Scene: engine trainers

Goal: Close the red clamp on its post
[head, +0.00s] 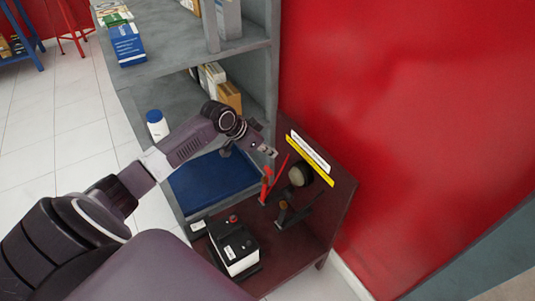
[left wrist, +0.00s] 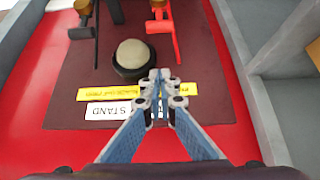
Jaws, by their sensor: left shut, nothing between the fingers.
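The red clamp (head: 267,186) stands on the dark red stand, with its thin red lever slanting up to the right in the head view. In the left wrist view the red clamp (left wrist: 159,27) is at the top, with its lever pointing down toward my fingers. A brass-coloured part shows at its top edge; I cannot tell how the clamp sits on its post. My left gripper (head: 267,151) is shut and empty beyond the clamp in the head view. Its fingertips (left wrist: 160,77) appear over the yellow label strip, apart from the lever. My right gripper is not in view.
A black clamp (head: 283,215) and a round pale knob (head: 299,175) are beside the red clamp. A black-and-white box (head: 234,247) stands on the near side. The stand (head: 337,190) backs onto a red wall (head: 420,130); grey shelves (head: 265,65) rise to the left.

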